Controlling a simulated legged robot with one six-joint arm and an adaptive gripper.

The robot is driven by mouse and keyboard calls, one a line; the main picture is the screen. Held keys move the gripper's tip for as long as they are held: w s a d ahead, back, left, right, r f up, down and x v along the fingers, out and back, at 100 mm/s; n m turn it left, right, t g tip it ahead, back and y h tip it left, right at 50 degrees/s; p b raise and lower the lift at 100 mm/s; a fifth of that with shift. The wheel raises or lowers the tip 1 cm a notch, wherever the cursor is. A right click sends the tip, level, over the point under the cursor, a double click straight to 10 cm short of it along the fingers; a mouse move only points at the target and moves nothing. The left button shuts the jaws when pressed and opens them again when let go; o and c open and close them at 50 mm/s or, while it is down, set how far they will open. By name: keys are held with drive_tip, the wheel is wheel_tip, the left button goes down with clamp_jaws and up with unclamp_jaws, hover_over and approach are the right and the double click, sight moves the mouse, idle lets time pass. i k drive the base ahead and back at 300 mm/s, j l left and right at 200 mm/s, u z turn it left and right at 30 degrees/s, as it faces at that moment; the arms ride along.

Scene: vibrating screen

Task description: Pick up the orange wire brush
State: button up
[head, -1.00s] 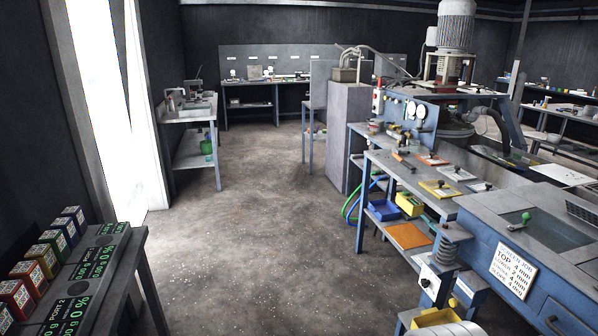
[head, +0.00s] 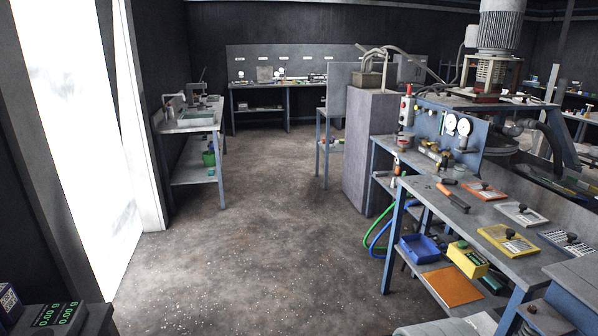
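My gripper is not in view.
Framed plates with knobs, one orange (head: 484,191), one yellow (head: 508,241), lie along the bench. Its lower shelf holds a blue bin (head: 420,248), a yellow box (head: 467,260) and an orange sheet (head: 452,287). Hoses (head: 379,236) hang beside it. The floor (head: 265,245) ahead is clear.

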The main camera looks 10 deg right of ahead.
sight(457, 203)
drive_tip(key=i+z, duration=0.1)
drive_tip(key=i, duration=0.6)
drive_tip(key=i+j+z, duration=0.1)
drive_tip(key=i, duration=0.6)
drive_tip(key=i+l+z, duration=0.15)
drive_tip(key=i+z, duration=0.75)
drive_tip(key=i+j+z, duration=0.25)
drive_tip(key=i+z, duration=0.2)
drive_tip(key=i, duration=0.15)
drive_tip(key=i+z, duration=0.2)
drive_tip(key=i, duration=0.5)
